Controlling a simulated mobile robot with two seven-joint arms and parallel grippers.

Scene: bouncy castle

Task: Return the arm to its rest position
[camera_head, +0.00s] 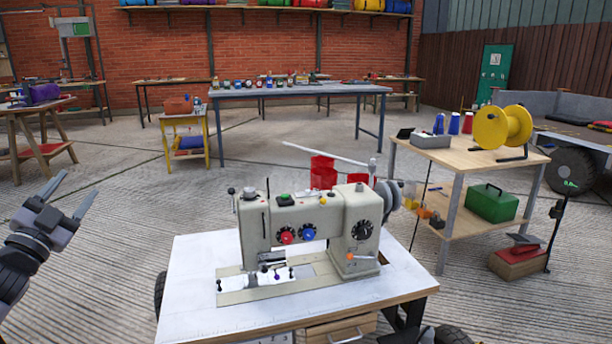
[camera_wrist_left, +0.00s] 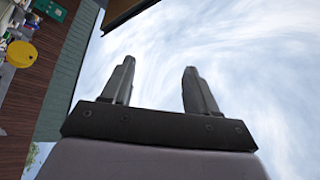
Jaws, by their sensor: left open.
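My left gripper (camera_head: 70,193) is at the left edge of the head view, raised and left of the sewing machine table, apart from it. Its two fingers are spread with nothing between them. In the left wrist view the open fingers (camera_wrist_left: 160,90) point up against a cloudy sky. My right gripper does not show in either view.
A cream sewing machine (camera_head: 310,222) stands on a white-topped table (camera_head: 200,290) in front of me. A wooden side table (camera_head: 465,160) with a yellow reel (camera_head: 503,127) stands to the right. A yellow stool (camera_head: 186,120) and blue workbench (camera_head: 300,92) stand further back. Floor between is open.

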